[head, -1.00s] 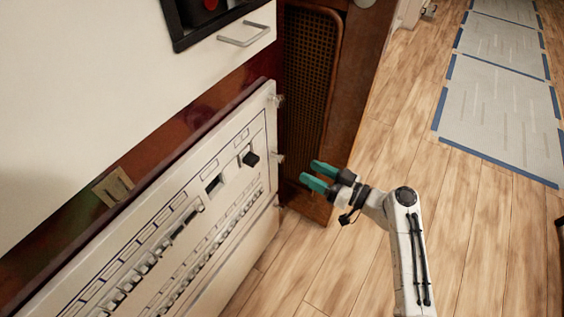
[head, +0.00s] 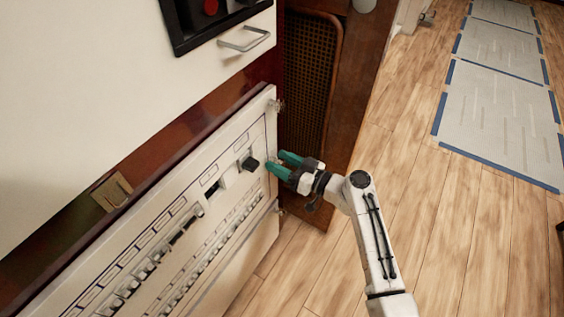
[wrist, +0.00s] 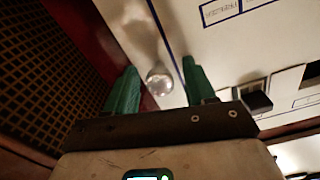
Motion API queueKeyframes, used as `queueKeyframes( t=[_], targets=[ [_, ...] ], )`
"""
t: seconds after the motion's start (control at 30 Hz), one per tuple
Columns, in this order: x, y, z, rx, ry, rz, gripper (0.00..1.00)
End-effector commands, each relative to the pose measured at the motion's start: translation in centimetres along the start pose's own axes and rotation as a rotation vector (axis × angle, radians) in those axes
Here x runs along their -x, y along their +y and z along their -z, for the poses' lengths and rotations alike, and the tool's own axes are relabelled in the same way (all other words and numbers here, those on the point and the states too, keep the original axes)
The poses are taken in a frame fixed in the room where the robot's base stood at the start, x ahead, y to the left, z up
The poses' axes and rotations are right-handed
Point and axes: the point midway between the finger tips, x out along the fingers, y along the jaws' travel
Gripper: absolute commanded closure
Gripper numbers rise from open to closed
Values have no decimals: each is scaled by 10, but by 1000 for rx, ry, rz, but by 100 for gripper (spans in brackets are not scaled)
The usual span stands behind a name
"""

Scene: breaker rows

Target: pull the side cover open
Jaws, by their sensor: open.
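A white breaker panel (head: 262,122) with rows of switches fills the lower left of the head view, and the frames do not make clear whether it is the side cover. Small knobs (head: 277,105) sit along its right edge. My gripper (head: 279,162) is at that edge, near its middle, with green fingers apart. In the wrist view a shiny round knob (wrist: 160,80) at the panel's edge shows between the two open fingers. I cannot tell whether the fingers touch it. In the head view the fingers hide this knob.
A white cabinet front (head: 90,90) with a metal handle (head: 245,41) is above the panel. A dark wooden cabinet with a mesh front (head: 308,75) stands just behind my gripper. The wooden floor (head: 450,220) to the right is clear, with taped grey sheets (head: 495,105) farther back.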

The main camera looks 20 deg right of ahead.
Motion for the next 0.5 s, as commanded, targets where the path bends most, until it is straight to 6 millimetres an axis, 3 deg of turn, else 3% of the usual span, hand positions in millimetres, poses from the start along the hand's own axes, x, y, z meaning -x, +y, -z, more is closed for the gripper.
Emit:
queueKeyframes(
  t=[0.07,0.5],
  targets=[
    [0,0,0,0,0,0,49],
    [0,0,0,0,0,0,91]
  ],
)
